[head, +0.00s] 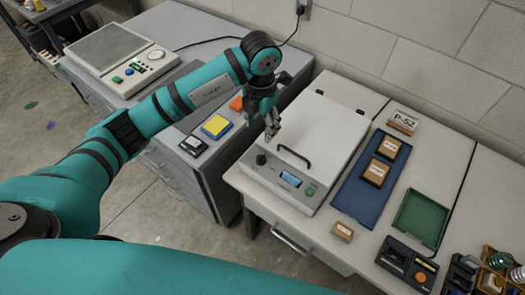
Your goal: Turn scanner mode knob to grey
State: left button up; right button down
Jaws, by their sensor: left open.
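The scanner (320,135) is a light grey flatbed box with a closed lid and a black bar handle. It stands on the white table near the wall. Its front panel carries a small lit display (290,179), a green button (310,191) and a black round knob (261,159) at the left end. Any mode marks by the knob are too small to read. My left gripper (271,133) is open and points down, a little above and beyond the knob in the picture, apart from it. My right gripper is not in view.
A blue mat (352,205) with wooden labelled blocks lies right of the scanner, beside a green tray (421,218). A black device (406,264) is at the front. A scale (120,55) and a yellow-topped box (216,126) stand on the left cabinet.

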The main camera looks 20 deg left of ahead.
aim_at(261, 156)
pick_arm(q)
jog(key=f+p, duration=0.1)
jog(key=f, duration=0.6)
jog(key=f+p, duration=0.1)
jog(key=f, duration=0.6)
jog(key=shift+w+f+p, duration=0.2)
jog(key=shift+f+p, duration=0.1)
jog(key=shift+p, duration=0.1)
jog(key=shift+w+a+f, duration=0.1)
jog(key=shift+f, duration=0.25)
jog(key=shift+c, duration=0.4)
grip_shut()
